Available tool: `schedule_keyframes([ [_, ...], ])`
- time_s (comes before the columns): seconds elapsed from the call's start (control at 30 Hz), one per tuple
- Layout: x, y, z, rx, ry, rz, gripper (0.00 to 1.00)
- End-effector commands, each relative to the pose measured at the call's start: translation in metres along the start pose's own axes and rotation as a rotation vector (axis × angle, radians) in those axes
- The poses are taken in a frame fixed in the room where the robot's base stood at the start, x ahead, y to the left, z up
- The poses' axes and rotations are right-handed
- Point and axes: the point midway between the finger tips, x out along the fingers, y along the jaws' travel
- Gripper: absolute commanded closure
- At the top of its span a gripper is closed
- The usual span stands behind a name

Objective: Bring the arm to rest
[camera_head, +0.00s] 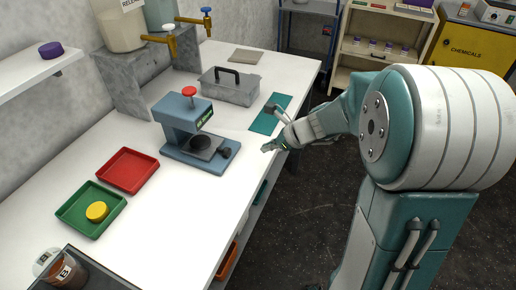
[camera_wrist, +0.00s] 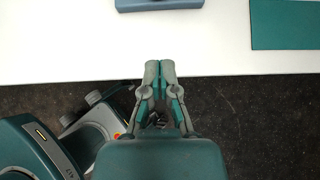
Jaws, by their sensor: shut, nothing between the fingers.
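My gripper (camera_head: 269,147) is at the bench's front edge, to the right of the blue-grey press, in the head view. In the wrist view my gripper (camera_wrist: 159,64) has its two fingertips together, with nothing between them. The fingertips overlap the edge of the white bench top (camera_wrist: 60,45). My arm reaches from the right side of the head view, bent, with its large upper joint close to the camera. The gripper holds no object.
On the bench (camera_head: 190,215) stand a blue-grey press (camera_head: 180,125), a grey lidded box (camera_head: 231,88), a teal mat (camera_head: 270,113), a red tray (camera_head: 126,171), and a green tray (camera_head: 75,215) with a yellow disc (camera_head: 97,211). Dark floor (camera_head: 300,215) is open in front.

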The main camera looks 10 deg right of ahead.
Motion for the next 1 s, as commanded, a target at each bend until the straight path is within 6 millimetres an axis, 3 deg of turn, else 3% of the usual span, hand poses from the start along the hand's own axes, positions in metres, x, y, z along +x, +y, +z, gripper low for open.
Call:
schedule_keyframes([
  [0.23,-0.005,0.001,0.0,-0.012,0.003,0.001,1.0],
  [0.37,-0.017,0.019,0.009,-0.166,0.032,0.011,1.0],
  [0.67,-0.072,0.094,0.022,-0.919,0.202,0.081,1.0],
  [1.0,-0.135,0.157,0.004,-1.739,0.455,0.194,1.0],
])
